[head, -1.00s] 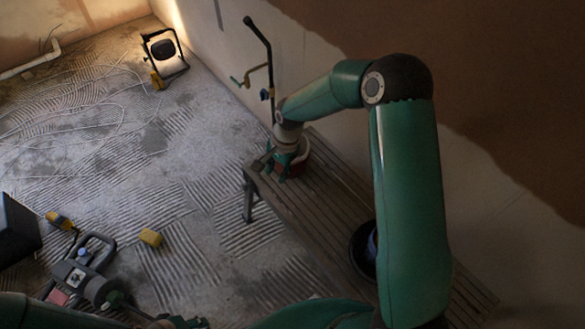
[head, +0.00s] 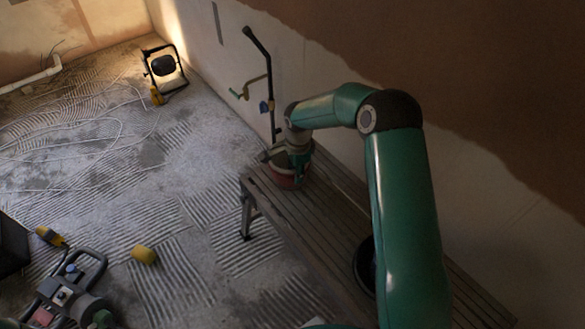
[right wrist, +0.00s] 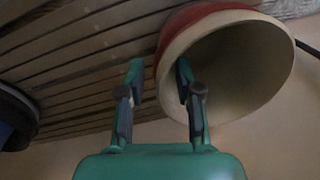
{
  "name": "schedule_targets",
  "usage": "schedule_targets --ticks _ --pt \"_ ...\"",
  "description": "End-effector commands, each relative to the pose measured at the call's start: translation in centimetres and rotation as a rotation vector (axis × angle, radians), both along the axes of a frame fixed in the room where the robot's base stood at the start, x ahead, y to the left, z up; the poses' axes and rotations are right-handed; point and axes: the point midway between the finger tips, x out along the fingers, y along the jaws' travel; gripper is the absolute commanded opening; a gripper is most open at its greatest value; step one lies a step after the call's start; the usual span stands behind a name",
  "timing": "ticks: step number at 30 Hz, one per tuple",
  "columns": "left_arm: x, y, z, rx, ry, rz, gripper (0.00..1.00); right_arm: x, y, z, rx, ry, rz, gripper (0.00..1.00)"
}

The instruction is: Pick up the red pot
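The red pot (head: 287,178) stands at the far end of a slatted bench (head: 300,213) against the wall. Its red outside, pale rim and pale hollow inside show in the right wrist view (right wrist: 245,62). My right gripper (head: 297,160) is at the pot, partly covering it in the head view. In the right wrist view, my right gripper (right wrist: 158,72) is open across the pot's near wall. One finger is in front of the pot's opening and the other is outside, with a visible gap. Contact cannot be told. My left gripper is not in view.
A pipe with a tap (head: 262,85) rises on the wall beside the pot. A work lamp (head: 164,68), a yellow block (head: 144,255) and a mixing tool (head: 68,290) are on the floor.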

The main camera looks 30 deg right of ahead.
Motion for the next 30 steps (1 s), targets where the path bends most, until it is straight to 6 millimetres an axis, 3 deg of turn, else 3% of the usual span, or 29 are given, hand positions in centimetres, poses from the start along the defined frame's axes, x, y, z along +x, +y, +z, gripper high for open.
schedule_targets --ticks 7,15,24,30 --pt "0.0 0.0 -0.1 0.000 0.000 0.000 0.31 0.2 -0.1 -1.7 0.001 0.002 -0.002 0.34" --pt "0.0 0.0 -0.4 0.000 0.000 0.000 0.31 0.6 -0.2 -5.3 0.000 0.001 -0.003 0.34" --pt "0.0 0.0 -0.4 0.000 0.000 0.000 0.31 0.7 -0.3 -5.7 0.000 -0.001 -0.003 0.34" --pt "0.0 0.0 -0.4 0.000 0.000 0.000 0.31 0.7 -0.3 -5.7 0.000 -0.001 -0.004 0.03"
